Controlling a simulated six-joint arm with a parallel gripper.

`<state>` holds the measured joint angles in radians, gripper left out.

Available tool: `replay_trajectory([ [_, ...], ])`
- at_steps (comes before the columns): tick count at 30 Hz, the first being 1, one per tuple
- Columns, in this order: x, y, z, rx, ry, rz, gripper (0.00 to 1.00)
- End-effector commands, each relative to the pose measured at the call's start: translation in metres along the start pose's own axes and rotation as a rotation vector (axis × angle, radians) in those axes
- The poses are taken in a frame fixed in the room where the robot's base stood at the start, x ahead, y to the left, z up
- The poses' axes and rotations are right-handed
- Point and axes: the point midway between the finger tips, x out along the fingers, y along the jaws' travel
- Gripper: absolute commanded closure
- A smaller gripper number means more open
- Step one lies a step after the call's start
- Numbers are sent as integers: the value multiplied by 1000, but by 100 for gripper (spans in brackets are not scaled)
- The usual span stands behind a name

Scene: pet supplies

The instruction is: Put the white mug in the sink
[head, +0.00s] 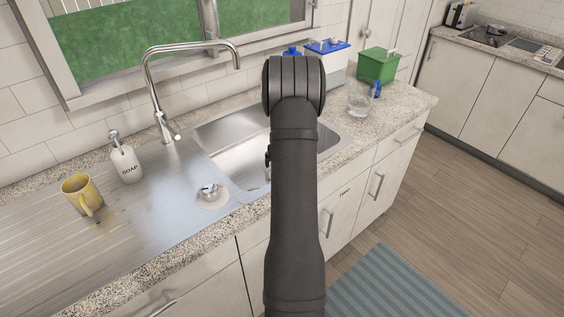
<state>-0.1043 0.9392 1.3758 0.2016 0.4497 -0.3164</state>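I cannot make out a white mug in the head view. A yellow mug (82,194) stands upright on the ribbed steel drainboard at the left, its handle towards the front. The steel sink (238,160) is in the middle, and my dark arm covers part of it. My gripper is mostly or wholly hidden behind my arm. A small dark piece shows at the arm's left edge over the sink, and I cannot tell whether it is part of the gripper. Whether the gripper is open or holds anything is hidden.
A white soap bottle (125,160) and a tall faucet (160,90) stand behind the drainboard. A small round pale item with shiny metal (210,194) lies left of the basin. A clear glass (360,103), a green box (378,65) and a blue-lidded white container (330,58) stand at the right.

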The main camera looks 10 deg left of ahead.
Motion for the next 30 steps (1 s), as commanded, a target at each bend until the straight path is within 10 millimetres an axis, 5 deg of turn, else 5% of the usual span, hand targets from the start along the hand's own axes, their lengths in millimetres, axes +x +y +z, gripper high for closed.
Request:
replay_trajectory([
  [11,-18,0,-2,0,3,1,11],
  [24,-97,0,-2,0,3,1,11],
  [30,-117,0,-1,0,0,0,11],
])
